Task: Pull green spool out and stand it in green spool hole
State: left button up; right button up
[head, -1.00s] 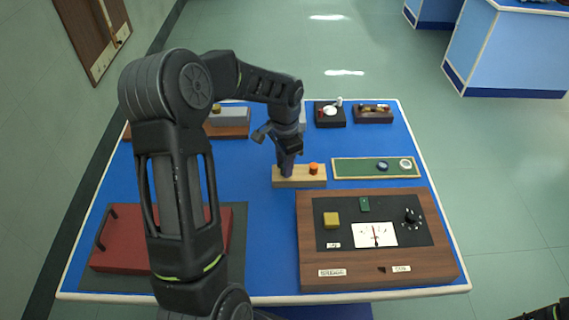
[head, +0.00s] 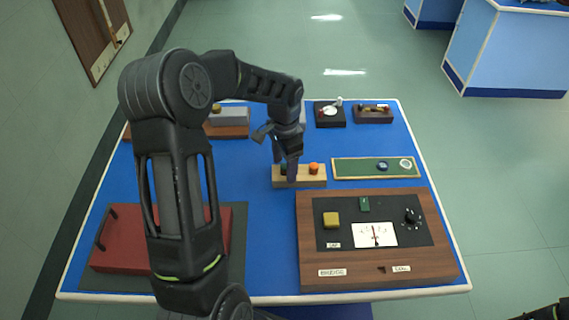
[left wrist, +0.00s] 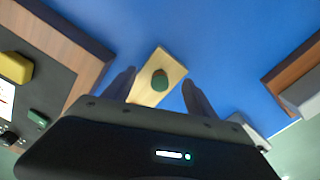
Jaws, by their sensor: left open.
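The green spool (head: 284,168) sits at the left end of a light wooden block (head: 305,182), partly hidden by my left gripper in the head view. In the left wrist view the green spool (left wrist: 159,79) shows from above on the wooden block (left wrist: 148,96). My left gripper (left wrist: 158,92) is open, its two fingers apart on either side of the spool with gaps showing. It points down over the block in the head view (head: 288,172). I cannot make out a separate empty spool hole. My right gripper is not in view.
An orange spool (head: 314,168) stands at the block's right end. A green board (head: 350,168) with round pieces lies to its right. A wooden meter panel (head: 320,270) is in front, a red box (head: 125,255) at front left. Blue table between is clear.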

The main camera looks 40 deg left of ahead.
pick_arm(q)
jog(key=shift+r, duration=0.35)
notch_tip(320, 180, up, 7)
jog(key=p, duration=0.5)
jog(key=shift+r, duration=0.1)
dwell(0.6)
